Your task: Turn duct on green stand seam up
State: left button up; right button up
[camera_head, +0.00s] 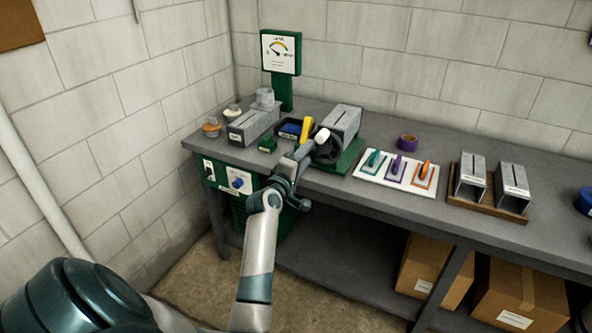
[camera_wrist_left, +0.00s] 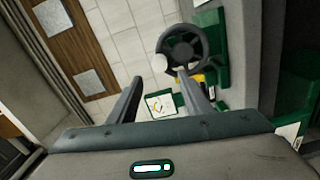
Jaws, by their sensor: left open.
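A grey rectangular duct (camera_head: 345,119) lies on the green stand (camera_head: 349,160) at the bench's front edge. I cannot make out where its seam faces. A black handwheel (camera_head: 329,149) with a white knob (camera_head: 322,135) is at the duct's near end. My left gripper (camera_head: 301,158) is just left of the handwheel, partly hidden by its own wrist. In the left wrist view the handwheel (camera_wrist_left: 184,30) and knob (camera_wrist_left: 160,63) show just beyond my open left fingers (camera_wrist_left: 158,76). Nothing is between the fingers. My right gripper is not in view.
Another grey duct (camera_head: 250,124) and a green gauge post (camera_head: 281,54) stand behind on the left. A white board (camera_head: 396,183) with coloured-handled tools, purple tape (camera_head: 408,142) and a wooden rack (camera_head: 490,201) with two ducts are on the right. Cardboard boxes (camera_head: 433,267) sit below.

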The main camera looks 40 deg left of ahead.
pick_arm(q)
jog(key=b+v, duration=0.1)
jog(key=v, duration=0.5)
jog(key=shift+s, duration=0.25)
dwell(0.3)
